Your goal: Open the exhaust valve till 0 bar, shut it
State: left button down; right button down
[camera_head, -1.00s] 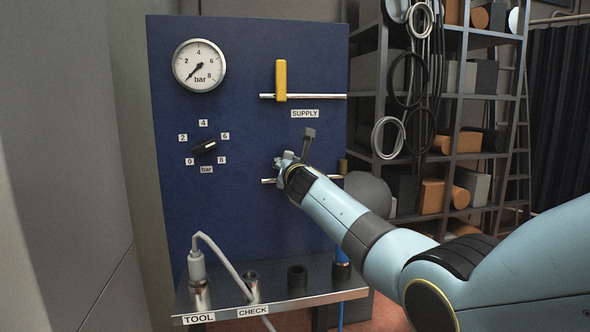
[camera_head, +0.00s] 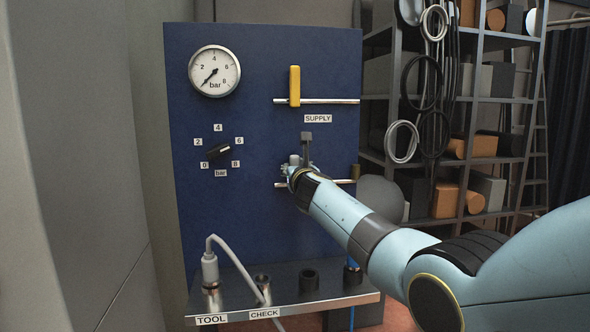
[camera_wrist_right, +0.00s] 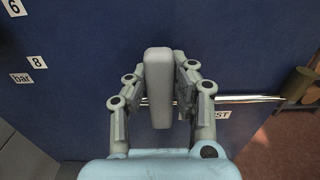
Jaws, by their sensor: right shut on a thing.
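The exhaust valve's grey lever (camera_head: 307,143) stands upright, across its horizontal pipe, in the head view. My right gripper (camera_wrist_right: 159,95) is shut on this lever (camera_wrist_right: 158,75), which runs up between the fingers in the wrist view. The exhaust label (camera_wrist_right: 215,114) is partly hidden behind a finger, with only its last letters showing. The pressure gauge (camera_head: 214,71) has its needle pointing down and left, at about 0 bar. My left gripper is not in view.
The yellow supply lever (camera_head: 295,86) stands upright across its pipe above. A black regulator knob (camera_head: 219,151) is on the blue panel (camera_head: 250,215) to the left. A hose plug (camera_head: 210,268) sits in the TOOL socket on the metal shelf (camera_head: 340,300). Storage racks (camera_head: 470,100) stand at right.

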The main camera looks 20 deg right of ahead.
jog(key=c, duration=1.1)
grip_release()
jog(key=shift+f, duration=0.1)
jog(key=v, duration=1.2)
